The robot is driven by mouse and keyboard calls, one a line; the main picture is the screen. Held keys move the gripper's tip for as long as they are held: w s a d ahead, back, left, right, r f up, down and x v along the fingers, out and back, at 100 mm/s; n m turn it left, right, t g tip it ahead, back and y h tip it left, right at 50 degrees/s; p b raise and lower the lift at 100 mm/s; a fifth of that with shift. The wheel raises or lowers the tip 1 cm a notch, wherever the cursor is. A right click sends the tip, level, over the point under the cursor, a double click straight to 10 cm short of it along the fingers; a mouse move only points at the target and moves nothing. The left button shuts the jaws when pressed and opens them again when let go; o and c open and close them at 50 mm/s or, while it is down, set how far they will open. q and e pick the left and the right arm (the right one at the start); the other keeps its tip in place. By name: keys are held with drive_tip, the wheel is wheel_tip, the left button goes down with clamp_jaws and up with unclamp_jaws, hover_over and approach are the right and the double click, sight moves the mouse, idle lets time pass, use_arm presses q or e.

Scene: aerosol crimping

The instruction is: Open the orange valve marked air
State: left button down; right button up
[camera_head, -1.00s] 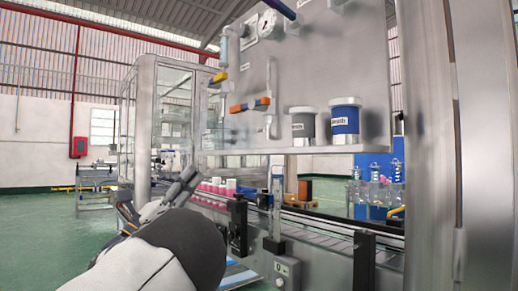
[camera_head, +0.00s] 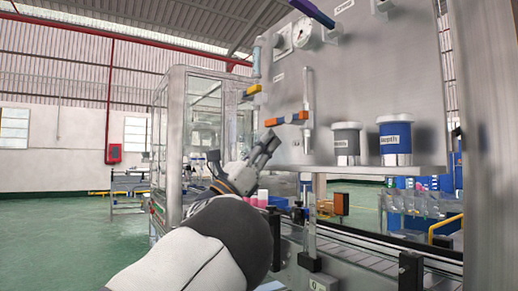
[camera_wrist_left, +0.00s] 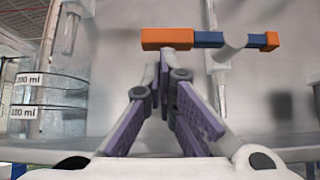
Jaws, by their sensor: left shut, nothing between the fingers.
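An orange valve handle with a blue middle (camera_head: 290,119) is mounted on the grey steel panel. In the left wrist view the same handle (camera_wrist_left: 165,39) lies level, its larger orange end just beyond the fingertips. I cannot read which valve is marked air. My left gripper (camera_head: 270,142) is shut and empty, just below and to the left of the handle's orange end in the head view. The wrist view shows its purple-padded fingers (camera_wrist_left: 164,66) pointing at the handle, and I cannot tell whether they touch it. My right gripper is not in view.
A yellow-orange lever (camera_head: 254,89) is above left of the handle. A conveyor (camera_head: 370,252) runs below.

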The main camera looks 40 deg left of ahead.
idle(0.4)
use_arm(q)
drive_tip(key=shift+w+a+m+h+b, duration=0.1)
drive_tip(key=shift+m+h+b, duration=0.25)
drive_tip(key=shift+m, duration=0.35)
drive_tip(key=shift+a+r+g+h, duration=0.1)
drive_tip(key=shift+g+h, duration=0.15)
drive_tip(key=shift+g, duration=0.05)
